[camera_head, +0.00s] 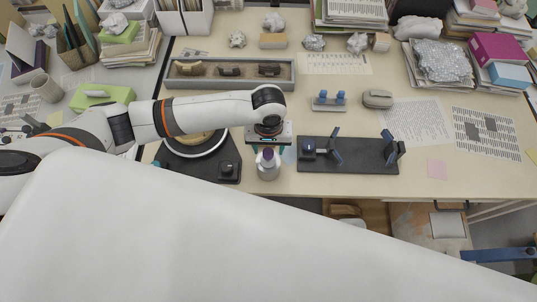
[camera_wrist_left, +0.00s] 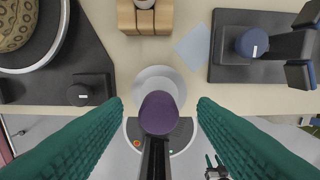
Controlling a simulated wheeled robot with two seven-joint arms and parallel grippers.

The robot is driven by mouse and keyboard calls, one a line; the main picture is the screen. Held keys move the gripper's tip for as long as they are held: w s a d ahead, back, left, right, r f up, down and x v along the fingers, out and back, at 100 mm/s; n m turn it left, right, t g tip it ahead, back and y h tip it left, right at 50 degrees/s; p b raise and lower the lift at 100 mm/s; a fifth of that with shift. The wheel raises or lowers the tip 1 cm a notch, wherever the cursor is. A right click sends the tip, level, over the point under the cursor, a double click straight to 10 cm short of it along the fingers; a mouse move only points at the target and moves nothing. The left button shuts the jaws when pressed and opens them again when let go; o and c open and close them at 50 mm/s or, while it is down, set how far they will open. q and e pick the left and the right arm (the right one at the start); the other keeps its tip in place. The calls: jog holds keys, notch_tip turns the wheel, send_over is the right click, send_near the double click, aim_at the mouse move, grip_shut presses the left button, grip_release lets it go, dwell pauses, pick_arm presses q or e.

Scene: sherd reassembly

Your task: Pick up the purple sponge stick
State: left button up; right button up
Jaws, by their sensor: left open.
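My left gripper (camera_head: 268,149) is above the holder. Its green fingers are open, one on each side of the purple head, with a gap on both sides in the left wrist view (camera_wrist_left: 160,105).
A turntable on a dark base (camera_head: 230,170) is left of the holder. A black stand with blue clamps (camera_head: 365,155) is to the right. A grey tray of sherds (camera_head: 290,74) lies behind. Papers and books crowd the back and right.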

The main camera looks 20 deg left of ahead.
aim_at(268, 152)
pick_arm(q)
jog(key=f, duration=0.3)
jog(key=shift+s+f+p, duration=0.25)
jog(key=shift+s+p, duration=0.05)
jog(key=shift+p, duration=0.05)
jog(key=shift+f, duration=0.25)
jog(key=c, duration=0.7)
jog(key=shift+c, duration=0.8)
pick_arm(e)
jog(key=shift+a+r, duration=0.1)
jog(key=shift+r, duration=0.45)
jog(key=shift+w, duration=0.1)
